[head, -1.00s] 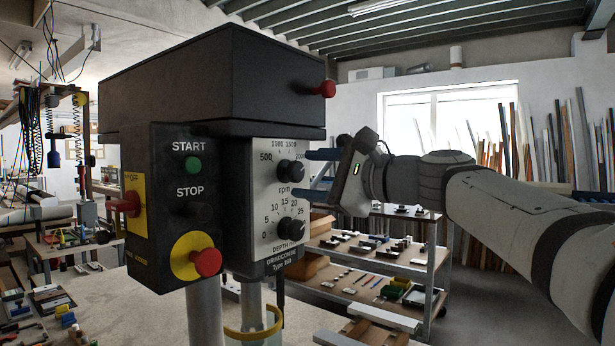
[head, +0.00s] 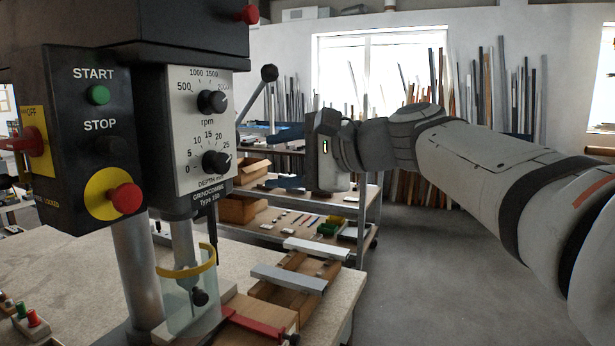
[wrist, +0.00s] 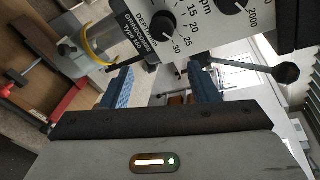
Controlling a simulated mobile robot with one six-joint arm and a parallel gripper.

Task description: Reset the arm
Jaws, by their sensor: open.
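My arm reaches in from the right in the head view. My gripper (head: 287,158) is open and empty, its two blue fingers pointing left toward the drill press. The fingers also show in the wrist view (wrist: 160,88), spread apart with nothing between them. The drill press (head: 175,50) stands at the left, with a front panel of START and STOP buttons and a dial plate (head: 205,130). In the head view the fingertips appear to the right of the dial plate, apart from it. In the wrist view the dial plate lies beyond the fingers.
A black-knobbed lever (head: 268,75) sticks up at the press's right side, close to the gripper in the picture. A bench (head: 60,270) carries clamped bars and a red clamp (head: 255,322). A shelf trolley (head: 370,215) stands behind. The floor (head: 430,260) at right is clear.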

